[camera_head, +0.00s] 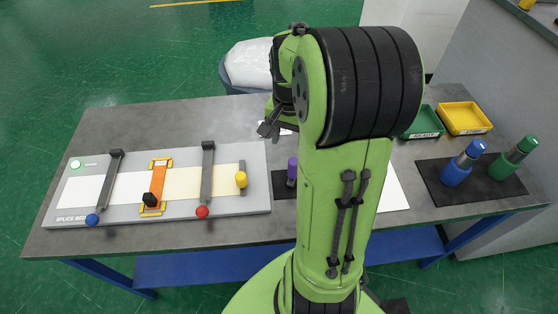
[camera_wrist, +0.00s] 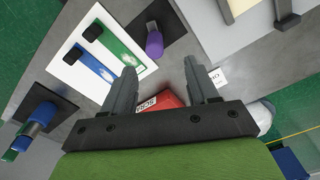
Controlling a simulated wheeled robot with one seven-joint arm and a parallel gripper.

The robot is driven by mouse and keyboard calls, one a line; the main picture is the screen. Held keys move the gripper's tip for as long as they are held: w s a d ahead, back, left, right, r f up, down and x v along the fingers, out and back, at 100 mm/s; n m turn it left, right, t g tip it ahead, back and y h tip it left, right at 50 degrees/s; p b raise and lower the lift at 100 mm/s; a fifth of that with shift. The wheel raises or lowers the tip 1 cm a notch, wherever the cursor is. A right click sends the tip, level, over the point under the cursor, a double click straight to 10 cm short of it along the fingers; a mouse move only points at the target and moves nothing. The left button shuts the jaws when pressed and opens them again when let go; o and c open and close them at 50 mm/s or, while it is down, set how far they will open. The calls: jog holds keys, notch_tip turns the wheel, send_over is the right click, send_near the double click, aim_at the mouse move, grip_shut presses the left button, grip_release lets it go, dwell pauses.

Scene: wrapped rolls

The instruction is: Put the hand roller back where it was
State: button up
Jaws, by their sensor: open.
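A purple upright tool (camera_head: 291,170), which may be the hand roller, stands on a small dark pad just right of the splice bed (camera_head: 255,200). It also shows in the wrist view (camera_wrist: 154,45), beyond my fingertips. My gripper (camera_wrist: 160,62) is open, with nothing held between its fingers. In the head view my gripper (camera_head: 268,128) hangs above the far part of the table, behind the purple tool and apart from it. The splice bed carries an orange piece (camera_head: 153,190) with a black knob and two dark clamp bars. My arm hides the table's middle in the head view.
A red labelled object (camera_wrist: 160,99) shows between my fingers. A white sheet (camera_wrist: 90,22) bears blue and green strips with black knobs. Blue (camera_head: 463,164) and green (camera_head: 514,158) cylinders stand on a dark mat. Green (camera_head: 422,124) and yellow (camera_head: 464,118) trays sit behind. A white wrapped roll (camera_head: 247,65) stands beyond the table.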

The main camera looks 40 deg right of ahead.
jog(key=s+a+r+n+t, duration=0.2)
jog(key=s+a+r+n, duration=0.2)
jog(key=a, duration=0.5)
jog(key=s+a+r+n+t, duration=0.3)
jog(key=s+a+r+n, duration=0.1)
jog(key=s+a+n, duration=0.3)
jog(key=shift+a+n, duration=0.6)
jog(key=shift+a, duration=0.45)
jog(key=shift+s+r, duration=0.15)
